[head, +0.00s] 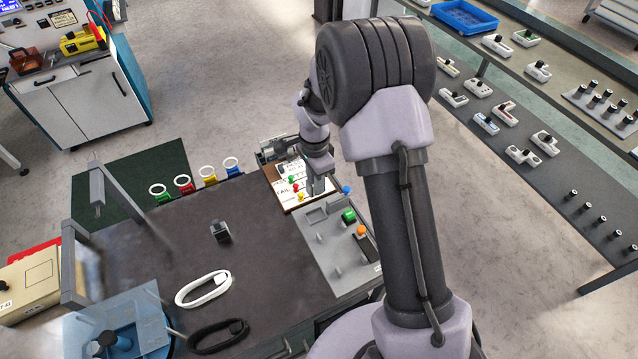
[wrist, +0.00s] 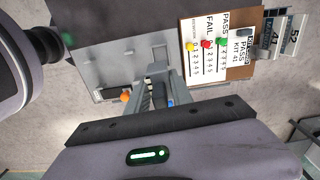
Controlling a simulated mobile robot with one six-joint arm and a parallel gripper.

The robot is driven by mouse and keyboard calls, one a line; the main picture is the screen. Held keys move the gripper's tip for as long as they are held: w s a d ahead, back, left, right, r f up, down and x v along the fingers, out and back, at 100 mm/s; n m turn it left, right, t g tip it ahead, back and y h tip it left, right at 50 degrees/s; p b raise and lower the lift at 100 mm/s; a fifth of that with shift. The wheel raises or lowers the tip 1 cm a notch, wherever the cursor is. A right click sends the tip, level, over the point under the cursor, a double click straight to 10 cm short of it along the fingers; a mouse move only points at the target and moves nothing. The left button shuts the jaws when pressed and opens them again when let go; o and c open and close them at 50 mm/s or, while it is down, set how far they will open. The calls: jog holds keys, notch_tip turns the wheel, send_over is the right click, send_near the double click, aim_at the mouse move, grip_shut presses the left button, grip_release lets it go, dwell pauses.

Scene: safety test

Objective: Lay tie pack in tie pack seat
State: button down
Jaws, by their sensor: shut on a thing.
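My gripper (wrist: 156,72) points down over the grey fixture board and is shut on a small dark and pale thing (wrist: 156,69), probably the tie pack, mostly hidden between the fingers. In the head view my gripper (head: 318,190) is above the upper end of the grey board (head: 322,240), beside the white score board. The grey board shows in the wrist view (wrist: 110,62) with shallow recesses and small pegs. Which recess is the tie pack seat I cannot tell. Whether the held thing touches the board I cannot tell.
A white PASS/FAIL board (head: 293,172) with coloured pegs lies close to my gripper. Blue (head: 347,190), green (head: 348,215) and orange (head: 361,231) parts stand along the grey board. A white cable coil (head: 203,289), black cable coil (head: 218,334) and dark block (head: 220,231) lie on the table.

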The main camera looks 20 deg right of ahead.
jog(key=shift+w+f+m, duration=0.1)
jog(key=shift+f+m, duration=0.2)
notch_tip(320, 180, down, 12)
jog(key=b, duration=0.9)
jog(key=shift+f, duration=0.25)
jog(key=c, duration=1.1)
grip_release()
jog(key=shift+o, duration=0.2)
notch_tip(320, 180, up, 18)
jog(key=p, duration=0.6)
jog(key=shift+f, duration=0.15)
